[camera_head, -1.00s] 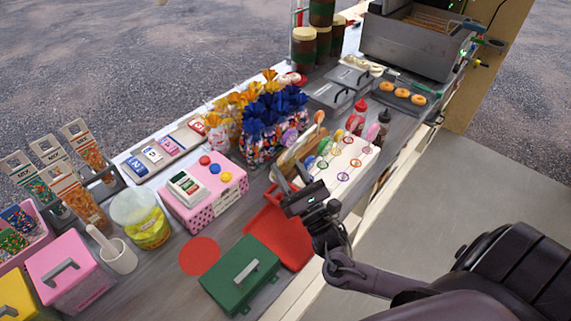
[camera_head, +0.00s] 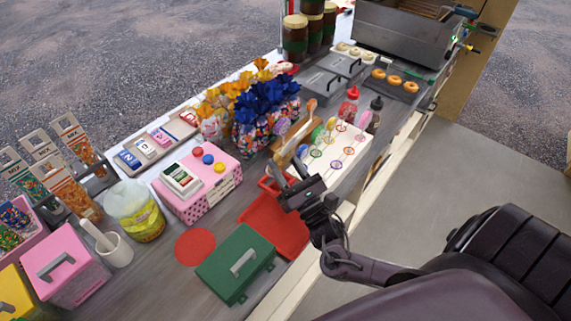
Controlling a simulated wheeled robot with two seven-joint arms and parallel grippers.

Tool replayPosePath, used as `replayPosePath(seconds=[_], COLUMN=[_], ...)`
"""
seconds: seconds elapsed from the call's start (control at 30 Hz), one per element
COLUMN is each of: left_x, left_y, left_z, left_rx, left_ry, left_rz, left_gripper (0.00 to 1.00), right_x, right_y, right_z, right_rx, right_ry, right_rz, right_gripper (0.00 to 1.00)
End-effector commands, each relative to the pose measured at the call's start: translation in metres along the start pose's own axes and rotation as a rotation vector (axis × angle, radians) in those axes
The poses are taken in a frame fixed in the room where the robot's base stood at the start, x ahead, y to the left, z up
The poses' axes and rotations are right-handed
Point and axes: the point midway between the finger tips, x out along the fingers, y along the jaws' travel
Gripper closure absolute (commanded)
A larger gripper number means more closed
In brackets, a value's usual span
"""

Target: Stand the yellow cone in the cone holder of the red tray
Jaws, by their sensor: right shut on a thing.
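The red tray (camera_head: 288,240) lies on the counter, just below my right gripper and behind the green box. My right gripper (camera_head: 284,171) comes in from the lower right over the tray's far end. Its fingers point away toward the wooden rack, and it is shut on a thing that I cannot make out. I cannot pick out the yellow cone or the cone holder; the gripper and wrist cover part of the tray. My left gripper is not in view.
A green box (camera_head: 225,272) stands at the tray's near side, with a flat red disc (camera_head: 195,247) beside it. A pink cash register (camera_head: 205,190) is to the left. A lollipop board (camera_head: 335,155) and wrapped sweets (camera_head: 262,125) stand close beyond the gripper.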

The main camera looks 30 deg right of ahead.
Motion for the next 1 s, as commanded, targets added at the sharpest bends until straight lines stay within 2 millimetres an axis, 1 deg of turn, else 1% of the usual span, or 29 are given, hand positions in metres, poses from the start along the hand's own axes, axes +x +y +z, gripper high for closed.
replayPosePath(seconds=[0.27, 0.63, 1.0], left_x=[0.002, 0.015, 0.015], left_y=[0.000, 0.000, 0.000], left_z=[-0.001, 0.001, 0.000], left_rx=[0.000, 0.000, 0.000], left_ry=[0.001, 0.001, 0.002], left_rz=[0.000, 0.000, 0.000], left_gripper=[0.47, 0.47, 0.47], right_x=[-0.002, -0.011, -0.010], right_y=[0.000, -0.001, -0.001], right_z=[-0.003, -0.022, -0.021], right_rx=[0.001, 0.002, 0.001], right_ry=[0.004, 0.012, 0.003], right_rz=[0.000, 0.001, 0.000], right_gripper=[0.99, 1.00, 1.00])
